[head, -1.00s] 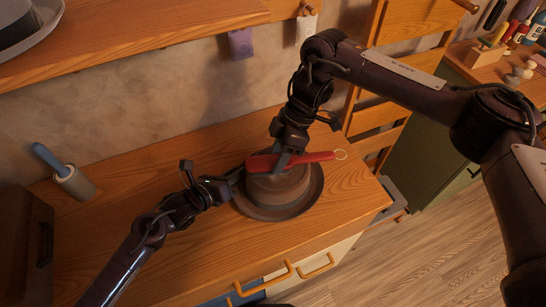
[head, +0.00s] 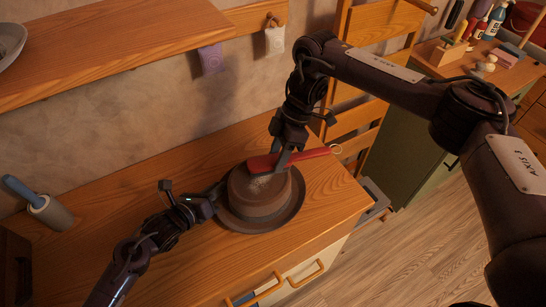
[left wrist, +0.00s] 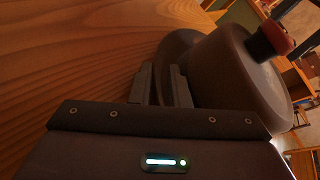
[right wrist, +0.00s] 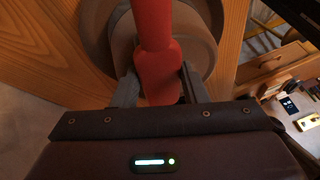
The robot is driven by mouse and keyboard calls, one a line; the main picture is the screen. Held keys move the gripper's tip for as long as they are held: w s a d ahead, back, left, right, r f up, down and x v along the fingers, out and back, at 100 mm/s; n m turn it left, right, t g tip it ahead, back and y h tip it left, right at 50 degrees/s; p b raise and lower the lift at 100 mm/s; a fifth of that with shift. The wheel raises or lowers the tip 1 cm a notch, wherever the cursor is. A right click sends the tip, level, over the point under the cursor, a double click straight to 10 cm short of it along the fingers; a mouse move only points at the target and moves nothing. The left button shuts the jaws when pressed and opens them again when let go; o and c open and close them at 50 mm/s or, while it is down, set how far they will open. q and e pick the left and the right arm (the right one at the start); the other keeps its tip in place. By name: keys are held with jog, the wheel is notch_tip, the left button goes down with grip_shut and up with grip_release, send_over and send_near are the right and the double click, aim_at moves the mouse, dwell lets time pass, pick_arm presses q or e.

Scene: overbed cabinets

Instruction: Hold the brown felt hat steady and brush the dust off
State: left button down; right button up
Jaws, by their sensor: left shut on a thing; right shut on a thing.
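The brown felt hat (head: 258,205) sits brim-down on the wooden top, with a faint pale patch on its crown. My left gripper (head: 220,191) is shut on the hat's brim at its left side; the left wrist view shows the fingers (left wrist: 160,85) at the brim beside the crown (left wrist: 225,70). My right gripper (head: 286,160) is shut on the red brush (head: 316,154) and holds it at the far side of the crown. The brush also shows in the right wrist view (right wrist: 155,65), between the fingers.
A grey roller with a blue handle (head: 48,212) lies at the left. A wooden shelf (head: 120,50) overhangs the back. The wooden top is clear in front of and behind the hat.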

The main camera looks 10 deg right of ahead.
pick_arm(q)
jog(key=shift+w+a+f, duration=0.1)
jog(key=shift+f, duration=0.05)
pick_arm(e)
jog(key=shift+s+d+f, duration=0.15)
jog(key=shift+s+d, duration=0.3)
jog(key=shift+s, duration=0.2)
jog(key=shift+s+a+r, duration=0.1)
jog(key=shift+s+a, duration=0.25)
jog(key=shift+a, duration=0.3)
jog(key=shift+s+a+r, duration=0.1)
jog(key=shift+s+a, duration=0.2)
jog(key=shift+a, duration=0.3)
jog(key=shift+s+a, duration=0.35)
jog(key=shift+a, duration=0.3)
jog(key=shift+s+a+f, duration=0.1)
jog(key=shift+s+a, duration=0.45)
jog(key=shift+a, duration=0.3)
jog(key=shift+s+a, duration=0.5)
jog(key=shift+a, duration=0.35)
jog(key=shift+w+d, duration=0.7)
jog(key=shift+d, duration=0.5)
jog(key=shift+w+d, duration=0.7)
jog(key=shift+d, duration=0.55)
jog(key=shift+w+d, duration=0.7)
jog(key=shift+d, duration=0.5)
jog(key=shift+r, duration=3.05)
jog(key=shift+w, duration=0.1)
jog(key=shift+r, duration=1.5)
